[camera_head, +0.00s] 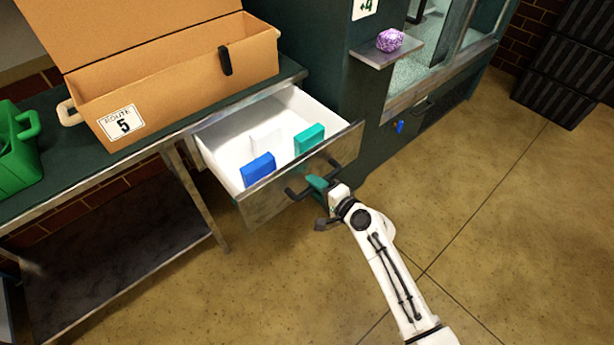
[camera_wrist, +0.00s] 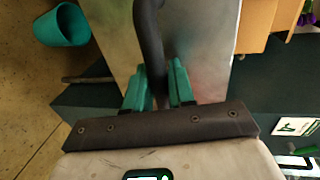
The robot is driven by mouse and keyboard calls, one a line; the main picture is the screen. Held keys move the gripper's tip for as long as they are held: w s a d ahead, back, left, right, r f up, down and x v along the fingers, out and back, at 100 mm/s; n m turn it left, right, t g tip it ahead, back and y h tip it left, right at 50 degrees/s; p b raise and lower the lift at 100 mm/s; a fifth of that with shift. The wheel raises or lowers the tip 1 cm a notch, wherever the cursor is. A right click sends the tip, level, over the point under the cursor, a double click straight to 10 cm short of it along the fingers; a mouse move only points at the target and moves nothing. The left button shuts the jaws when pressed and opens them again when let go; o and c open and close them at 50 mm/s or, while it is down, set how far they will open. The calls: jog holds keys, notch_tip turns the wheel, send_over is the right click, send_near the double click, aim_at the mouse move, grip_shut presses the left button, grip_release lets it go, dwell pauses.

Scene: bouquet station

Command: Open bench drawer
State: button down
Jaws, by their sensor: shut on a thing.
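The bench drawer (camera_head: 218,136) stands pulled out from under the bench top, and its white inside is in view. A blue block (camera_head: 258,169), a teal block (camera_head: 309,139) and a white piece lie in it. Its metal front carries a dark bar handle (camera_head: 297,193). My gripper (camera_head: 317,183) is at that handle, its teal fingers around the bar. In the wrist view my gripper (camera_wrist: 160,88) has one finger on each side of the dark handle (camera_wrist: 150,40), in front of the metal drawer front (camera_wrist: 205,50).
A dark cabinet with a small shelf (camera_head: 388,52) is to the right. Black crates (camera_head: 570,75) stand at the far right. The floor (camera_head: 480,200) around my arm is clear.

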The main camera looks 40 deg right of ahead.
jog(key=shift+v, duration=0.8)
jog(key=shift+f, duration=0.2)
jog(key=c, duration=1.1)
grip_release()
jog(key=v, duration=1.1)
jog(key=shift+b, duration=0.35)
jog(key=shift+w+a, duration=0.1)
